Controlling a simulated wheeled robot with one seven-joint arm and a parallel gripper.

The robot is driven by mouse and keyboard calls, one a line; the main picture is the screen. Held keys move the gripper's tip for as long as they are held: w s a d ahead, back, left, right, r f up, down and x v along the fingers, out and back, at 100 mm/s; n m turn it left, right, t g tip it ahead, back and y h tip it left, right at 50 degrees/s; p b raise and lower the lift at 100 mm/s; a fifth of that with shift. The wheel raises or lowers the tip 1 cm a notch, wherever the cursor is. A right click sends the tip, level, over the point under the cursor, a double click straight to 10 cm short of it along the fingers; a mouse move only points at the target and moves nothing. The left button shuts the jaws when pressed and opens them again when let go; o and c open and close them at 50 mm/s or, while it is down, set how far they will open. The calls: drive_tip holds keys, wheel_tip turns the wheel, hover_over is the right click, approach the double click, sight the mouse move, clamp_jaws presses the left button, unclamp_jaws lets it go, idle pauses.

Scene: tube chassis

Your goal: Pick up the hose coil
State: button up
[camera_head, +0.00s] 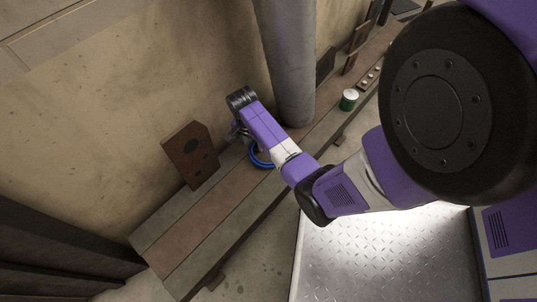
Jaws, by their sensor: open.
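The hose coil looks to be the blue ring (256,157) on the plank bench. My arm crosses in front of it, so only part of its curve shows. My gripper (236,133) is at the far end of my purple arm, close to the coil on its upper left. It is small and partly hidden by my wrist. I cannot tell whether it touches the coil.
The bench (203,232) runs diagonally along the wall. A brown board with holes (190,154) leans at the wall, left of my gripper. A grey pillar (289,60) stands behind my arm.

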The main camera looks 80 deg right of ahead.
drive_tip(key=shift+f, duration=0.1)
drive_tip(key=shift+c, duration=0.2)
clamp_jaws()
idle(1.2)
